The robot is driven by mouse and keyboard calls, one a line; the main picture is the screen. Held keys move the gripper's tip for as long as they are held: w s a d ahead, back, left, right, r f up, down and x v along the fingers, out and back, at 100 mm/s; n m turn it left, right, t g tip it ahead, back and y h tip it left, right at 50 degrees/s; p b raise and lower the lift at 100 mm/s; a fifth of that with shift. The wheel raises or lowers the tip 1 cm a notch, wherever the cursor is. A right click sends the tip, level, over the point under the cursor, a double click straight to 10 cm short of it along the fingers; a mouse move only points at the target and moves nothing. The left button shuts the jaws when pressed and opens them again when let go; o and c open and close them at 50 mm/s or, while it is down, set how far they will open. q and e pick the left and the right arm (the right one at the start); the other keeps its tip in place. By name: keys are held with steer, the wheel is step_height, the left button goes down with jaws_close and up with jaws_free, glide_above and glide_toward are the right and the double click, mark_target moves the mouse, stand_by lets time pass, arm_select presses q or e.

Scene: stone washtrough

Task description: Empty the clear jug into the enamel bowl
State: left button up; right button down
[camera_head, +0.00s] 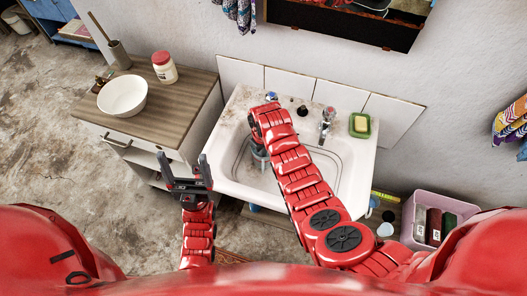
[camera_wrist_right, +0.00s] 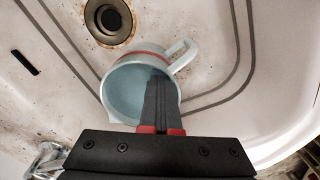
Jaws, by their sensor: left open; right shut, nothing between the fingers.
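The jug (camera_wrist_right: 125,85), pale blue-grey and see-through with a red band and a side handle, is in the stone sink in the right wrist view. Its mouth faces the camera; I cannot tell if it holds liquid. My right gripper (camera_wrist_right: 162,82) is shut and empty, its fingers over the jug's mouth; I cannot tell whether they touch it. In the head view my right arm hides most of the jug. The white enamel bowl (camera_head: 122,96) stands on the wooden cabinet top, left of the sink. My left gripper (camera_head: 184,160) is open and empty, in front of the cabinet.
A red-lidded jar (camera_head: 164,69) and a brush holder (camera_head: 119,55) stand behind the bowl on the cabinet (camera_head: 180,95). The tap (camera_head: 327,122) and a green soap dish (camera_head: 360,125) are on the sink's back ledge. A pink crate (camera_head: 450,200) is right of the sink.

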mark_target(260, 162)
steer(key=shift+s, duration=0.25)
steer(key=shift+s+a+p, duration=0.25)
steer(key=shift+s+p, duration=0.3)
steer(key=shift+s, duration=0.15)
steer(key=shift+s+a, duration=0.15)
steer(key=shift+s, duration=0.15)
steer(key=shift+s+a+p, duration=0.1)
steer(key=shift+s+p, duration=0.25)
steer(key=shift+s+a, duration=0.1)
steer(key=shift+s, duration=0.25)
steer(key=shift+s+a+p, duration=0.15)
steer(key=shift+s+p, duration=0.2)
